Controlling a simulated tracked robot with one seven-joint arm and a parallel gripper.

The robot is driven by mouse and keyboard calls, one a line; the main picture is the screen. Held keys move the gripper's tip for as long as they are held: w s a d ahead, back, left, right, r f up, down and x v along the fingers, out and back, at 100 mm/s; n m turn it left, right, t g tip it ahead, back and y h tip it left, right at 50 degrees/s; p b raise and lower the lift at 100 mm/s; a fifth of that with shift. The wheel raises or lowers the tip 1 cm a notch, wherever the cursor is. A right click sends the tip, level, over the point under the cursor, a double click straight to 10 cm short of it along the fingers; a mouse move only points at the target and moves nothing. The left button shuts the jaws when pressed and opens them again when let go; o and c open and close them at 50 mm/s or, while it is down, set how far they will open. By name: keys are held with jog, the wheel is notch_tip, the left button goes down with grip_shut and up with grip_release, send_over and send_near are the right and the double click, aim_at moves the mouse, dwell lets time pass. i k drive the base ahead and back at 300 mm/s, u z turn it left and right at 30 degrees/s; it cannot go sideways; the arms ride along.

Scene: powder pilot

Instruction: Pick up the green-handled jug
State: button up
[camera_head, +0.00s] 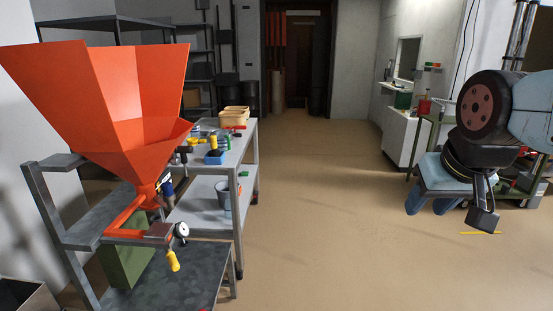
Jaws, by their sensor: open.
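I cannot make out a green-handled jug for certain. A small grey-blue vessel (223,193) stands on the lower shelf of the grey cart (197,206) at left of centre; a handle colour on it is not clear. Several small blue, green and yellow items crowd the cart's top, too small to tell apart. My gripper (483,205) hangs at the right side, black, open and empty, pointing down. It is far across the floor from the cart and apart from everything on it.
A large orange hopper (110,95) on a grey stand (190,275) fills the left foreground. Wooden-coloured bins (234,117) sit at the cart's back. A white cabinet (404,139) and a green-framed trolley stand at right. The tan floor (320,210) between is clear.

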aim_at(224, 143)
jog(key=u, duration=0.15)
jog(key=i, duration=2.15)
jog(key=u, duration=0.35)
jog(key=i, duration=1.05)
jog(key=u, duration=0.15)
